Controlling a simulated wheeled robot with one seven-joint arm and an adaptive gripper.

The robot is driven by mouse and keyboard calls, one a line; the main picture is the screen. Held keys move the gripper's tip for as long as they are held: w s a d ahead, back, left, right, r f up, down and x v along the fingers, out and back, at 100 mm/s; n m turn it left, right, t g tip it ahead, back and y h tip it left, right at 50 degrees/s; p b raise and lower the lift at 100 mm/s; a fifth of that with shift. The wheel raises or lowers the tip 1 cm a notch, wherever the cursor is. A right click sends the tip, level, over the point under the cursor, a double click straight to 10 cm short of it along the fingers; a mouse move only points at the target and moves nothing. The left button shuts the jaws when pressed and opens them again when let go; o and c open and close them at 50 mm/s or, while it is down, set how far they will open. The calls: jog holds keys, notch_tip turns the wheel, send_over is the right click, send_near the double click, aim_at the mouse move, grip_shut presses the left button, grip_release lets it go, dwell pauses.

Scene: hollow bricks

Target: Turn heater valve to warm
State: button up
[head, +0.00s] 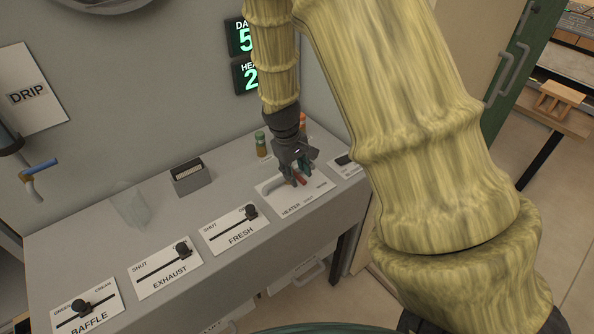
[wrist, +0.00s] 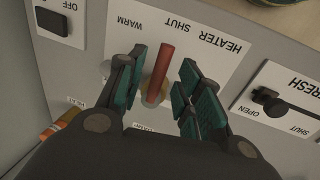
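The heater valve's red lever (wrist: 162,72) stands on the white heater panel (wrist: 210,62) in the wrist view, its free end near the word SHUT. WARM is printed left of SHUT there. My gripper (wrist: 162,85) is over the panel with its teal-padded fingers apart, one on each side of the lever.
The fresh slider (head: 250,212), exhaust slider (head: 182,249) and baffle slider (head: 82,307) line the grey bench (head: 210,195). A black OFF switch (wrist: 52,21) sits on the panel's other side. Vials (head: 261,147) and a card box (head: 190,178) stand toward the wall.

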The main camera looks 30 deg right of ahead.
jog(key=shift+f, duration=0.3)
grip_shut()
